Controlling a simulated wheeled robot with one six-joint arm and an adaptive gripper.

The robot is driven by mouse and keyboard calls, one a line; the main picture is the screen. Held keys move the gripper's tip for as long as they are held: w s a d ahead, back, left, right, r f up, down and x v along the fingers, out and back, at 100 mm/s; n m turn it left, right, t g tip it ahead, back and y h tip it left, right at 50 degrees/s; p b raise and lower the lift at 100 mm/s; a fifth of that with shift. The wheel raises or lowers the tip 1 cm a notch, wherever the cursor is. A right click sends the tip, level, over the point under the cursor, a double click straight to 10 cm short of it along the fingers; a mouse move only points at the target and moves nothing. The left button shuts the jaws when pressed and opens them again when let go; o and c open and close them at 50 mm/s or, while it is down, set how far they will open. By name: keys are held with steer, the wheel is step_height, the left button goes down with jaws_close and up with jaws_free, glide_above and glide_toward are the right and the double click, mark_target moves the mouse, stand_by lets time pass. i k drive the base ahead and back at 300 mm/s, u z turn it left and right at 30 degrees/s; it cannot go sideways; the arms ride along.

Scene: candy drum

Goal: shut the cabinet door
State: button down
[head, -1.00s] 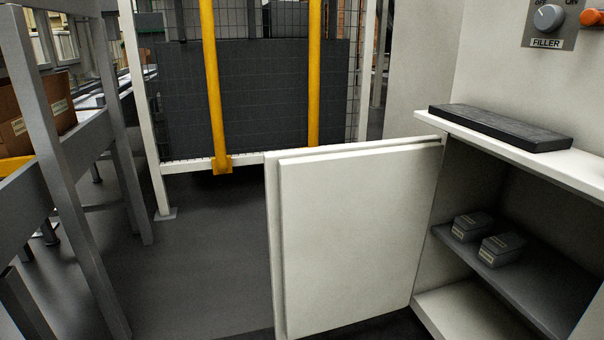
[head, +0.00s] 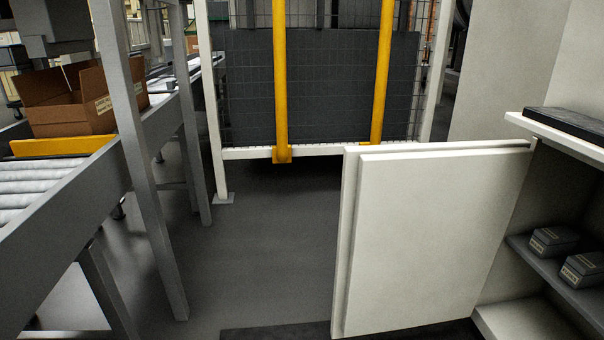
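The cabinet door (head: 430,240) is a pale, off-white panel in the head view, right of centre. It stands wide open, swung out from its hinge side at the right. The cabinet (head: 520,318) is at the right edge, with its inside exposed. Its grey shelf (head: 572,285) holds two small grey boxes, one (head: 552,238) behind the other (head: 582,268). The right part of the cabinet is cut off by the picture edge. My gripper is not in view.
A conveyor with grey rollers (head: 40,187) and an open cardboard box (head: 75,102) stands at the left. A mesh fence with yellow posts (head: 281,80) crosses the back. Dark floor (head: 255,245) between conveyor and door is clear. A black slab (head: 570,124) lies on the cabinet top.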

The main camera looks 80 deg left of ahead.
mark_target(422, 226)
steer(key=k, duration=0.7)
steer(key=u, duration=1.9)
steer(key=i, duration=0.5)
